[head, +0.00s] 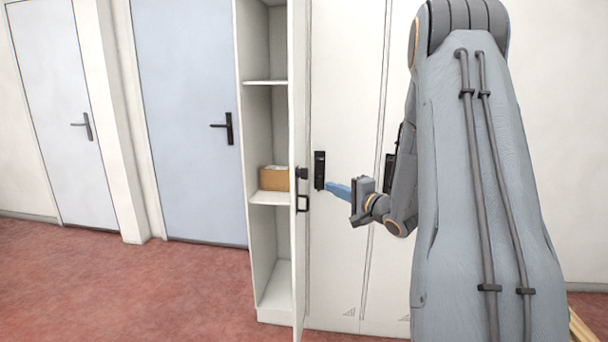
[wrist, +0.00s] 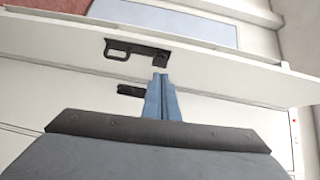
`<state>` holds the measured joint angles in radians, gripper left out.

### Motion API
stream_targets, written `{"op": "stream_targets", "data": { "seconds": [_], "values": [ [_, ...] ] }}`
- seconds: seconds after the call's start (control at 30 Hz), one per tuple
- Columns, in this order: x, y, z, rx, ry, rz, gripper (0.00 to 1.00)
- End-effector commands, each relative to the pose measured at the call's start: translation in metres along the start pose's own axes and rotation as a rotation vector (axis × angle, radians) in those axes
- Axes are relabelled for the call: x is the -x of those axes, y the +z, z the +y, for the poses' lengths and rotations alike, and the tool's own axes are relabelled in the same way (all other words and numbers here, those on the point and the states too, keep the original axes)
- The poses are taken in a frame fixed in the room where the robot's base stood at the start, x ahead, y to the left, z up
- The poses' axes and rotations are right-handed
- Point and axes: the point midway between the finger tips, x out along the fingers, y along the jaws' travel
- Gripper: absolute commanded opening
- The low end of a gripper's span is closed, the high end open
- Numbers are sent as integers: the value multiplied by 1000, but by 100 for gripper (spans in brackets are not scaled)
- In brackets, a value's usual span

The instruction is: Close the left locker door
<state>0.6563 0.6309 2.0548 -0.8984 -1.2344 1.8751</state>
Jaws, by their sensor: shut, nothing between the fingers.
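The left locker door (head: 299,258) stands open and is seen nearly edge-on in the head view, swung out towards me. It crosses the wrist view as a long white panel (wrist: 215,75). Its black pull handle (head: 303,203) is on the face towards my gripper and also shows in the wrist view (wrist: 118,53). My gripper (head: 328,186) is to the right of the door, on its handle side, with its blue fingers together and empty. In the wrist view the fingertips (wrist: 160,75) appear just below the black fitting; I cannot tell whether they touch the door.
The open left locker (head: 262,110) has shelves, with a small brown box (head: 274,180) on one. Closed locker doors (head: 345,60) with black locks stand to the right. A blue door (head: 190,90) and a white door (head: 55,100) are at left. The red floor (head: 150,300) at left is clear.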

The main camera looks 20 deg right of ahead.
Motion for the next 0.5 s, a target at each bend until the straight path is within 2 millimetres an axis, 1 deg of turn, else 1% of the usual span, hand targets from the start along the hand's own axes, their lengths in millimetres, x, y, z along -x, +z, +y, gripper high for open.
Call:
{"op": "stream_targets", "data": {
  "seconds": [0.07, 0.13, 0.23, 0.37, 0.5],
  "values": [
    [3, -3, -4, -32, -27, -15, 0],
    [1, -4, -6, -47, -37, -22, 0],
    [-9, -3, -6, -49, -40, -25, 0],
    [-30, -1, -8, -48, -39, -26, 0],
    [-58, 0, -9, -48, -39, -26, 0]
  ]
}}
